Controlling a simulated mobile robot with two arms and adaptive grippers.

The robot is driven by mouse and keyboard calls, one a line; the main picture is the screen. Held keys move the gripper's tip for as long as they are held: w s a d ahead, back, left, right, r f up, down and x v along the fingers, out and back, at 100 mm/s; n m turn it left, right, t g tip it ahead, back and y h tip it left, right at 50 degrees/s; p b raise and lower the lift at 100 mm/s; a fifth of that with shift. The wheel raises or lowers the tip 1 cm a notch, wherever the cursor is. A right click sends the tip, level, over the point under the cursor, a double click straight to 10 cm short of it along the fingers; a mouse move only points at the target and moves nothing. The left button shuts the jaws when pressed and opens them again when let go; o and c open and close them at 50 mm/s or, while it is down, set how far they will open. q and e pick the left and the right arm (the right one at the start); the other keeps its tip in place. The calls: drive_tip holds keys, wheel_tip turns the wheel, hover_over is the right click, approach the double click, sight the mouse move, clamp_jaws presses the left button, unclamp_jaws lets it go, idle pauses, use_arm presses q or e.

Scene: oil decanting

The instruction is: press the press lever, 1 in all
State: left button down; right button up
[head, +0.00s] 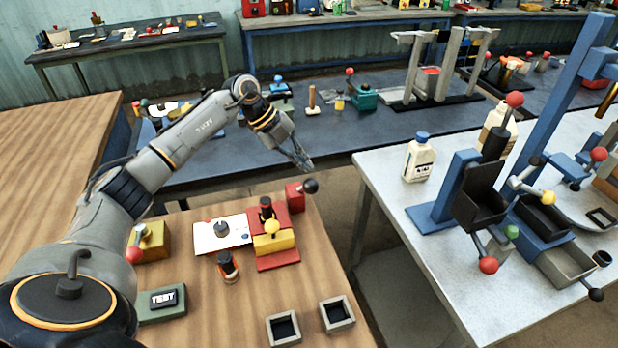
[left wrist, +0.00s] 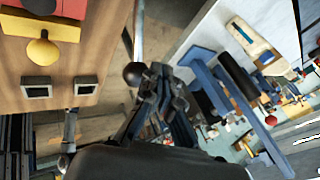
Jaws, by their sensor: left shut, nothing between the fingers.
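A red fixture (head: 294,197) with a yellow block (head: 273,243) stands on the wooden table. A lever with a dark ball knob (head: 310,186) sticks out from its right side; it looks like the press lever, though no label shows. In the left wrist view the dark ball (left wrist: 133,75) sits at the end of a pale rod, beside my fingers. My left gripper (head: 303,161) is shut and empty, pointing down right, just above the knob in the head view. It also shows in the left wrist view (left wrist: 160,73). Whether it touches the knob is unclear. My right gripper is out of view.
A white card (head: 206,240), a small dark bottle (head: 228,267) and two square trays (head: 284,330) share the wooden table (head: 205,310). A blue stand (head: 456,190) with red-knobbed levers and a white bottle (head: 419,158) stand on the pale table. A gap separates the tables.

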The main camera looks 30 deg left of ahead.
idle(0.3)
use_arm(q)
drive_tip(key=shift+s+d+f, duration=0.2)
drive_tip(key=shift+d+f, duration=0.05)
